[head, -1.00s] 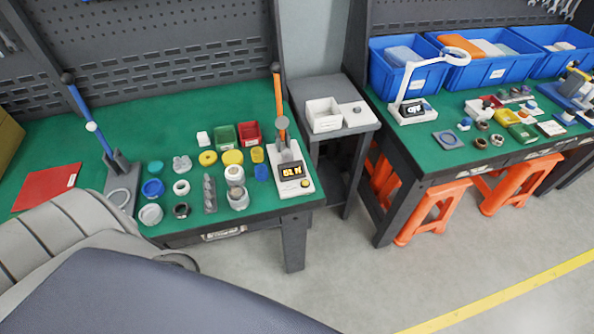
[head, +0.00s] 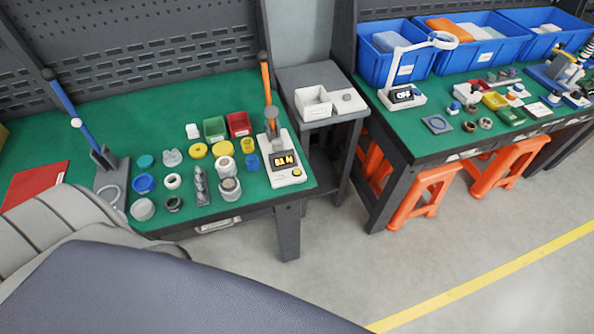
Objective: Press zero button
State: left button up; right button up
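The force tester (head: 287,172) stands at the right end of the left green table. It has a white base, an upright column and an orange lever (head: 266,85) with a dark knob, standing nearly upright. Its black display (head: 286,161) shows yellow characters ending in "N"; the digits are too small to read surely. A small yellowish round button (head: 297,173) sits on the base in front of the display. I cannot read a label on it. Neither of my grippers is in view, and nothing touches the tester.
Several caps, rings and small bins crowd the green table (head: 100,135) left of the tester. A grey side table (head: 308,75) with a white box stands right of the tester.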

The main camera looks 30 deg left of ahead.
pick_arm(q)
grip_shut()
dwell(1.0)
